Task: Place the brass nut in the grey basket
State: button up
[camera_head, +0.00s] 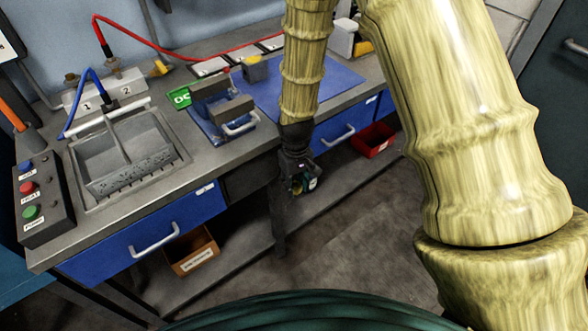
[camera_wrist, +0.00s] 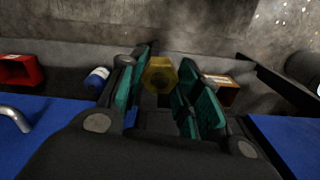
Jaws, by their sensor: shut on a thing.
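My gripper (camera_head: 302,186) hangs in front of the bench's front edge, below the worktop. In the wrist view its green-padded fingers (camera_wrist: 166,95) are shut on the brass nut (camera_wrist: 160,72), a yellow hexagonal piece held near the fingertips. I cannot make out the nut in the head view. The grey basket (camera_head: 131,178) appears to be the grey open container with a divider and a speckled front wall, set into the bench at the left. My gripper is well to the right of it and lower.
A button box (camera_head: 43,198) and a numbered grey box (camera_head: 106,92) flank the basket. A vise (camera_head: 222,106) stands right of it. Blue drawers (camera_head: 150,236) are below the worktop. A red bin (camera_head: 374,139) and a brown bin (camera_head: 193,250) sit lower down. The floor in front is clear.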

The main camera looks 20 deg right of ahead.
aim_at(111, 168)
jog(key=z, duration=2.05)
jog(key=k, duration=1.85)
jog(key=u, duration=2.05)
